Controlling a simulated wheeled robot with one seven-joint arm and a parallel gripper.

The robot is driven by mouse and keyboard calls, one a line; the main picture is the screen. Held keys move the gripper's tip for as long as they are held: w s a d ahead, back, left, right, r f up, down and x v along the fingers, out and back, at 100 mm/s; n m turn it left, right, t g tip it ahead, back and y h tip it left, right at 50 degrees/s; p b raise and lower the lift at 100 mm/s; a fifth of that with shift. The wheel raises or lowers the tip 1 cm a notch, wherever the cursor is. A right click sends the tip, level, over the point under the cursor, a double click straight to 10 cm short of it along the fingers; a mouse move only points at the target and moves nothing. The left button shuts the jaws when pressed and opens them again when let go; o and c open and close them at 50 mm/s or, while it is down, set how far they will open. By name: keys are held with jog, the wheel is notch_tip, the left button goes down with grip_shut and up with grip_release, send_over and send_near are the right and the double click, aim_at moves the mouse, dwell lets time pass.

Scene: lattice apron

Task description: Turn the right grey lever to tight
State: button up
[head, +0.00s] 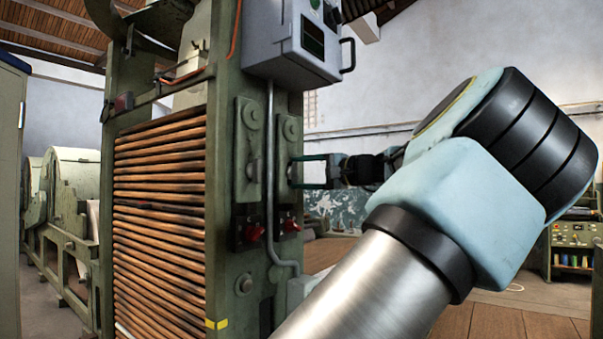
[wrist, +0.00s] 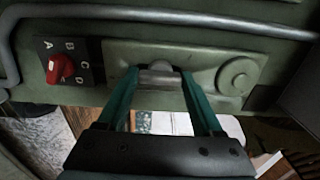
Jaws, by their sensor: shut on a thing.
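The right grey lever sits on the right green plate (head: 291,132) on the side of the machine post. In the wrist view the lever (wrist: 158,79) shows as a short grey piece between my two teal fingers, against the plate (wrist: 215,60) with its round boss. My gripper (head: 296,171) reaches the right plate from the right and is shut on the lever; in the wrist view my gripper (wrist: 160,82) has a finger on each side of it. In the head view my fingers partly cover the lever. No tight marking is readable. The left grey lever (head: 253,168) is on the neighbouring plate.
A red selector knob (wrist: 60,69) marked A to D is beside the plate; two red knobs (head: 252,232) sit below the plates in the head view. A grey conduit (head: 270,190) runs between the plates. A grey control box (head: 296,45) hangs above.

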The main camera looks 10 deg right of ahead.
jog(key=o, duration=1.4)
jog(key=shift+c, duration=0.2)
jog(key=b+v, duration=0.2)
jog(key=v, duration=0.9)
jog(key=shift+w, duration=0.1)
